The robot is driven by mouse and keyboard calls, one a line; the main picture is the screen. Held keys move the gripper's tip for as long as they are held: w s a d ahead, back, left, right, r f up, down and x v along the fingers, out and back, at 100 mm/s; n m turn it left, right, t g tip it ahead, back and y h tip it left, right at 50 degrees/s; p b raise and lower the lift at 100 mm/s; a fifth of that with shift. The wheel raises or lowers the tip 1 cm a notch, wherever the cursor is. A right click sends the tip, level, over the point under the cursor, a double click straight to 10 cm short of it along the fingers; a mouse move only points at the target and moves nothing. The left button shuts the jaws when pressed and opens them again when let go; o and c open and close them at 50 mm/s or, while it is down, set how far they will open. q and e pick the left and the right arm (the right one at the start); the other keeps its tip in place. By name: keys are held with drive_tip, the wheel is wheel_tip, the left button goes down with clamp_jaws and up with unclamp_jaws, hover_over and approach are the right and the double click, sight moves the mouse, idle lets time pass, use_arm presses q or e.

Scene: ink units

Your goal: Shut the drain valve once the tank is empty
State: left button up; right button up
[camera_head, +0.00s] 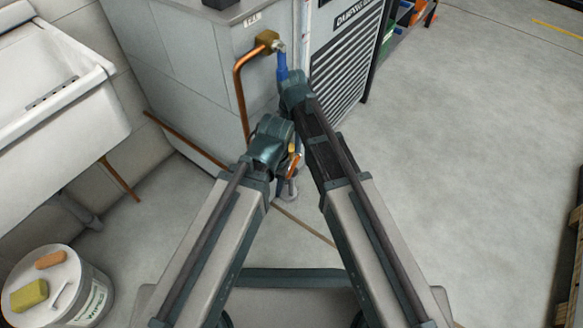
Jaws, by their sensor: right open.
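A brass valve (267,41) with a silvery fitting sits on the front of the grey tank cabinet (195,60). A blue handle or hose piece (282,66) hangs below the fitting. My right gripper (288,83) is open at the lower end of this blue piece; its fingers are largely hidden by its own body, so contact cannot be told. My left gripper (279,130) is just below and left of it, its fingers hidden. Brass and orange parts (293,164) show between my arms, partly covered. The tank's inside and its level are not visible.
A copper pipe (239,90) runs down the cabinet front. A louvred cabinet (345,70) stands to the right. A white sink (50,80) is at left, with a white bucket (88,296) below. Open floor (470,150) lies right, with a wooden pallet (572,265) at the edge.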

sight(292, 167)
wheel_tip(292, 167, down, 13)
drive_tip(key=b, duration=1.3)
drive_tip(key=shift+f, duration=0.2)
drive_tip(key=shift+c, duration=0.3)
clamp_jaws()
